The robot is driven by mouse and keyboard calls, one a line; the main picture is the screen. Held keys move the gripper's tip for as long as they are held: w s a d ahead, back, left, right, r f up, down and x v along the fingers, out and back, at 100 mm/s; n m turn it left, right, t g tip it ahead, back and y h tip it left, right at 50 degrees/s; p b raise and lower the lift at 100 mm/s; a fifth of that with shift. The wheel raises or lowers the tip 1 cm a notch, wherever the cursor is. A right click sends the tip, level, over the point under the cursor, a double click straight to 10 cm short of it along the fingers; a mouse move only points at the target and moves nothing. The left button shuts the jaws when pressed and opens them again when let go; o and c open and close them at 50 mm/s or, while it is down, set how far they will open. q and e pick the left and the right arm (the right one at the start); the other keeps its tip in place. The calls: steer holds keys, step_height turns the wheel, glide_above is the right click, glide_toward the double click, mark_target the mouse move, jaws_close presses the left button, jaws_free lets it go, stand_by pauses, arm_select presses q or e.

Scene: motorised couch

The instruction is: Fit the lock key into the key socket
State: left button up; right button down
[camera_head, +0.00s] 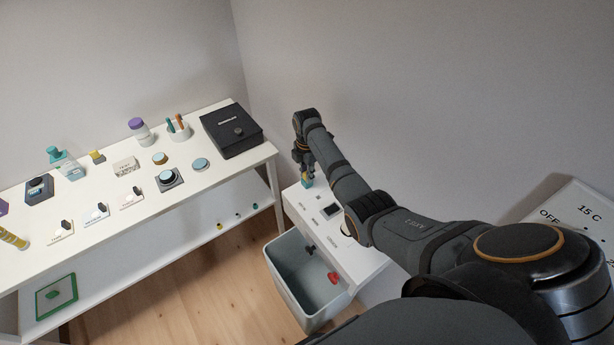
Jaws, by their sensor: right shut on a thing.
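My right gripper (305,171) points down over the far end of the narrow white stand (352,251). It is shut on a small teal and yellow piece (307,182), which appears to be the lock key. The piece is at or just above the stand's top; I cannot tell if it touches. A dark square fitting (331,210) and smaller marks lie on the stand's top nearer to me. I cannot tell for certain which feature is the key socket; the gripper and piece may hide it. My left gripper is out of view.
A pale grey bin (288,287) with a red item (332,277) stands beside the stand. A white shelf table (110,235) at left holds a black box (232,130), bottles, a pen cup and several switches. Walls stand close behind the gripper.

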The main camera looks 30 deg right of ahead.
steer(key=shift+r, duration=0.1)
steer(key=shift+r, duration=0.3)
step_height(320, 180, up, 3)
steer(key=shift+s+d+f+b, duration=0.1)
steer(key=shift+s+f+b, duration=0.05)
steer(key=shift+b, duration=0.45)
steer(key=s+d+r+p, duration=0.2)
steer(key=s+r+p, duration=0.5)
steer(key=s+r, duration=0.5)
steer(key=w+f+m+p, duration=0.3)
steer(key=f+m, duration=0.1)
steer(key=m, duration=0.5)
steer(key=w+a+f+m+p, duration=0.1)
steer(key=w+f+m+p, duration=0.2)
steer(key=m, duration=0.6)
step_height(320, 180, down, 2)
steer(key=shift+a, duration=0.15)
